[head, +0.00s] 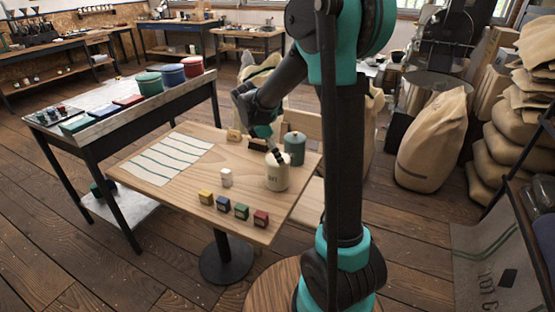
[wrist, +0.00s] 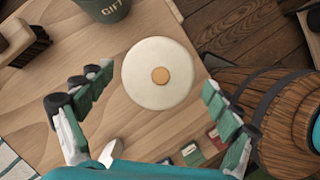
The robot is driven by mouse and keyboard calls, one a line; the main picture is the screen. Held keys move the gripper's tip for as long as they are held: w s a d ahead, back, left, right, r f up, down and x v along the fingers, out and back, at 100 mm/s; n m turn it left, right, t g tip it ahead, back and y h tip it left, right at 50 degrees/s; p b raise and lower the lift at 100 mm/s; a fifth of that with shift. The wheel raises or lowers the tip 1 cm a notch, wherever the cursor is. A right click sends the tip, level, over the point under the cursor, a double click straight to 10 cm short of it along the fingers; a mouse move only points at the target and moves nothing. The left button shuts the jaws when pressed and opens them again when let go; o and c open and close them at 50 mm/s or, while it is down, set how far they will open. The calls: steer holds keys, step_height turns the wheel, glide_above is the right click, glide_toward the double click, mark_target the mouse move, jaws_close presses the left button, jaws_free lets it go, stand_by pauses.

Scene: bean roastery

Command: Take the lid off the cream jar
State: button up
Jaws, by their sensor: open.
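The cream jar (head: 277,178) stands upright on the wooden table, with small dark lettering on its side. In the wrist view its round cream lid (wrist: 143,92) is seen from above, on the jar, with a small orange-brown knob (wrist: 160,75) in the middle. My gripper (wrist: 156,82) is open and empty above the jar, one finger to the left of the lid and one to the right, with gaps on both sides. In the head view my gripper (head: 274,143) hangs over the jar and partly hides its top.
A dark green jar (head: 295,150) stands just behind the cream jar. A brush (head: 257,144), a white cylinder (head: 226,177) and several coloured small boxes (head: 223,204) are close by. A striped cloth (head: 165,158) covers the table's left. A side table (head: 97,99) holds canisters and trays.

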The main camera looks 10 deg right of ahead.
steer(key=shift+c, duration=0.2)
steer(key=c, duration=1.4)
steer(key=shift+r, duration=0.1)
